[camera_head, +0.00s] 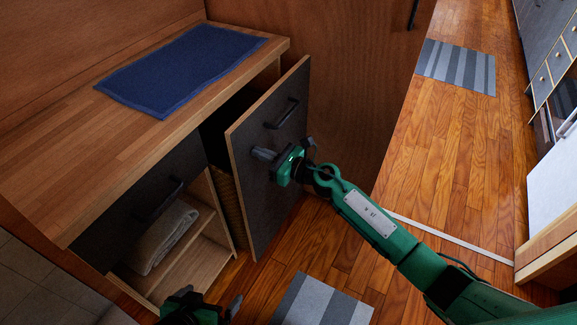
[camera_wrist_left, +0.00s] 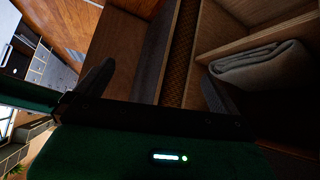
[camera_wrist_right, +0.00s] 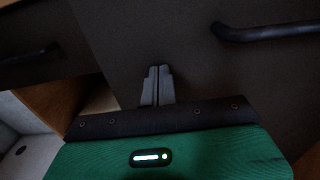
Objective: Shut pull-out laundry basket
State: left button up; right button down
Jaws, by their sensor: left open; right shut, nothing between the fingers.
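The pull-out laundry basket has a dark front panel (camera_head: 262,205) with wood edges and a black bar handle (camera_head: 283,113). The panel stands out from the cabinet, with a dark gap behind it. Part of the woven basket (camera_head: 226,200) shows behind the panel; the weave also shows in the left wrist view (camera_wrist_left: 181,45). My right gripper (camera_head: 262,154) is shut and empty, its fingertips at the panel's outer face below the handle. Contact is hard to tell. My left gripper (camera_head: 208,302) is open and empty, low in front of the cabinet.
A wooden bench top (camera_head: 75,165) with a blue mat (camera_head: 182,68) covers the cabinet. A dark drawer (camera_head: 140,205) and an open shelf with a folded towel (camera_head: 160,237) are left of the basket. A striped rug (camera_head: 320,303) lies on the floor. Open floor extends right.

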pick_arm(q)
jog(key=w+d+t+h+b, duration=0.1)
jog(key=d+t+h+b, duration=0.1)
jog(key=d+t, duration=0.2)
jog(key=shift+w+d+r+h+b, duration=0.2)
jog(key=shift+d+r+h+b, duration=0.2)
jog(key=shift+d, duration=0.55)
pick_arm(e)
jog(key=x, duration=1)
jog(key=shift+r, duration=0.2)
jog(key=shift+r, duration=0.1)
jog(key=shift+d, duration=0.1)
